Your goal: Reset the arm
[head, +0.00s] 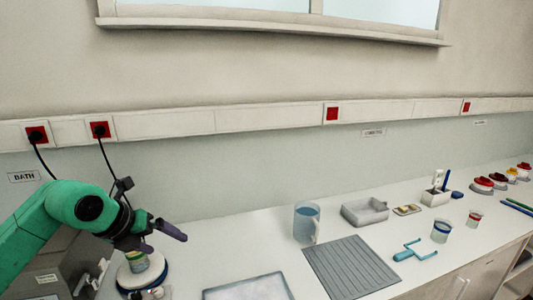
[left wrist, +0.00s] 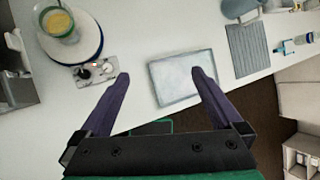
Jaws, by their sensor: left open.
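My left arm is green and comes in from the left in the head view. Its gripper (head: 160,238) is above the left end of the counter, close to a small jar (head: 136,262) on a round white and blue plate (head: 150,278). In the left wrist view the two dark purple fingers (left wrist: 162,78) are wide apart with nothing between them. The jar (left wrist: 60,24), holding something yellow, stands on the round plate (left wrist: 88,42) at the upper left, apart from the fingers. My right gripper is in neither view.
A white tray (head: 248,290) lies near the front edge of the counter. A jug of blue liquid (head: 306,222), a ridged grey mat (head: 348,266), a grey basin (head: 364,212) and a blue-handled tool (head: 416,250) are farther right. The back wall has red sockets with plugs (head: 100,130).

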